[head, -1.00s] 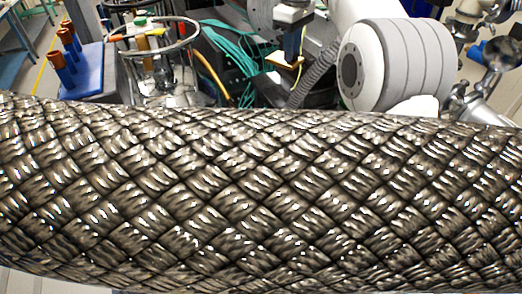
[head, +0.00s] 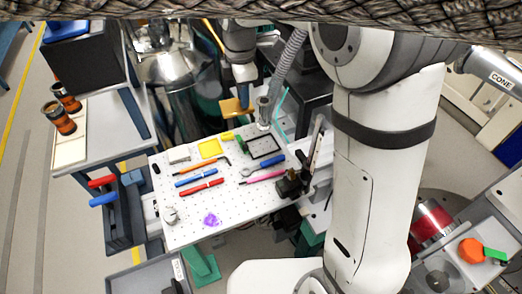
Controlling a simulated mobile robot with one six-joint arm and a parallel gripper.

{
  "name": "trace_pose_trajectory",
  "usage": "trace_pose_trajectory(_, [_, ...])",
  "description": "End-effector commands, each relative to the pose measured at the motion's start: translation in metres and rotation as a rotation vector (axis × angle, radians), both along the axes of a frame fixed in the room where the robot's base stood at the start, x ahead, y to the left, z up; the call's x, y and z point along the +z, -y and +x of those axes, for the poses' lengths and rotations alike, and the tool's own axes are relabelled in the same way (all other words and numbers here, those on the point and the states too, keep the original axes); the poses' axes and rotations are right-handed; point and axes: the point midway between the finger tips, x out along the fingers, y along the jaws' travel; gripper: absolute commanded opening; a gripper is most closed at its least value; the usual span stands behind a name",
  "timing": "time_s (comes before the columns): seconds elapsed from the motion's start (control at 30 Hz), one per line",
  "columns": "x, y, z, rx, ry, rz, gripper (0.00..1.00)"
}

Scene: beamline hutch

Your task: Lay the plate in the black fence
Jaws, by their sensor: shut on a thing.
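The black fence (head: 277,151) is a small square frame lying on the white perforated board, toward its back right. Its inside looks pale and empty. My gripper (head: 243,96) is above the back edge of the board, up and to the left of the fence in the picture. It is shut on a tan-orange plate (head: 232,107), which is apart from the fence. The fingertips are small and partly hidden by the plate.
A dark clamp (head: 292,185) stands at the right edge. A braided hose (head: 200,10) crosses the top.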

Motion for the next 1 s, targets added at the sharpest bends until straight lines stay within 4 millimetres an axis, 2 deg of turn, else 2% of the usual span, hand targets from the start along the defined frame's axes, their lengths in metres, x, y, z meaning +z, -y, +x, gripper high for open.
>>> trace_pose_trajectory(0.03, [-0.012, 0.007, 0.001, 0.012, 0.001, 0.000, 0.00])
trace_pose_trajectory(0.3, [-0.050, 0.041, 0.011, 0.079, 0.001, 0.000, 0.00])
trace_pose_trajectory(0.5, [-0.066, 0.064, 0.019, 0.108, 0.002, 0.001, 0.00])
trace_pose_trajectory(0.63, [-0.080, 0.070, 0.021, 0.112, -0.001, 0.000, 0.00])
trace_pose_trajectory(0.83, [-0.116, 0.071, 0.021, 0.111, -0.002, 0.000, 0.00])
trace_pose_trajectory(1.0, [-0.130, 0.069, 0.021, 0.114, 0.001, 0.000, 0.00])
